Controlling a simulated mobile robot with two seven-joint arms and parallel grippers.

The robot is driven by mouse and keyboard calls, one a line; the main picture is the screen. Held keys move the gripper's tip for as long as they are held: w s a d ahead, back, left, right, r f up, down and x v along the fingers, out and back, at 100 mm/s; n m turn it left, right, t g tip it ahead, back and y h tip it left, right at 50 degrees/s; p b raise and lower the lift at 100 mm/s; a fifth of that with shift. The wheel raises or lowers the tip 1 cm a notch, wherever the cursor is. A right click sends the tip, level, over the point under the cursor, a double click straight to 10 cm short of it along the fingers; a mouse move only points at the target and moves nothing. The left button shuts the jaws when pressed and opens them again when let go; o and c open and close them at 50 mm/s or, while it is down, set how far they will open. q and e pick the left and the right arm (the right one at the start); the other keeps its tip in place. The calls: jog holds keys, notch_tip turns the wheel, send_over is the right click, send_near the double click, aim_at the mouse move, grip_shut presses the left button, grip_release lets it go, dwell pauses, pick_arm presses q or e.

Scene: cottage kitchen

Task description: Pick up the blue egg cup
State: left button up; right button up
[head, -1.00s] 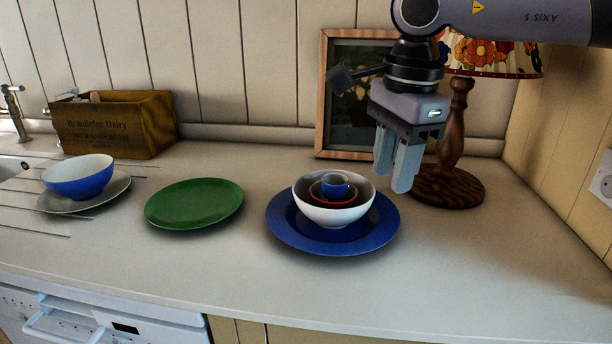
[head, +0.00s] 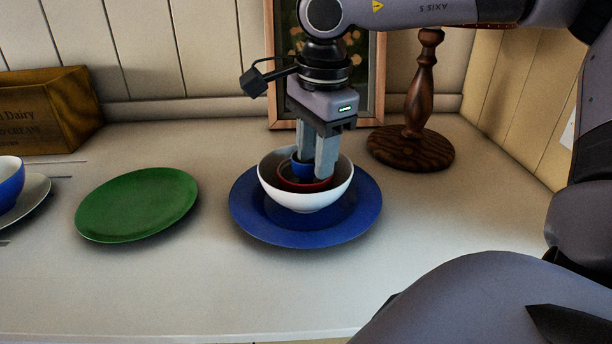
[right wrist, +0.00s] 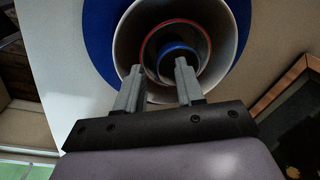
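The blue egg cup (head: 303,168) sits inside a small red-rimmed bowl (head: 288,181), which is nested in a white bowl (head: 306,201). The white bowl stands on a blue plate (head: 250,213). My right gripper (head: 313,166) is open and points down, its fingertips at the egg cup and partly hiding it. In the right wrist view the two fingers are apart, and the blue rim of the egg cup (right wrist: 179,47) shows just past the fingertips, nearer the right finger. I cannot tell whether a finger touches it. My left gripper is out of view.
A green plate (head: 137,205) lies left of the stack. A blue bowl (head: 8,188) on a plate is cut off at the left edge. A wooden crate (head: 45,112), a picture frame (head: 377,80) and a wooden lamp base (head: 411,148) stand behind. The front counter is clear.

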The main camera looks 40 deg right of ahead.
jog(key=shift+f, duration=0.45)
jog(key=shift+c, duration=0.4)
grip_shut()
jog(key=shift+w, duration=0.1)
jog(key=shift+r, duration=0.15)
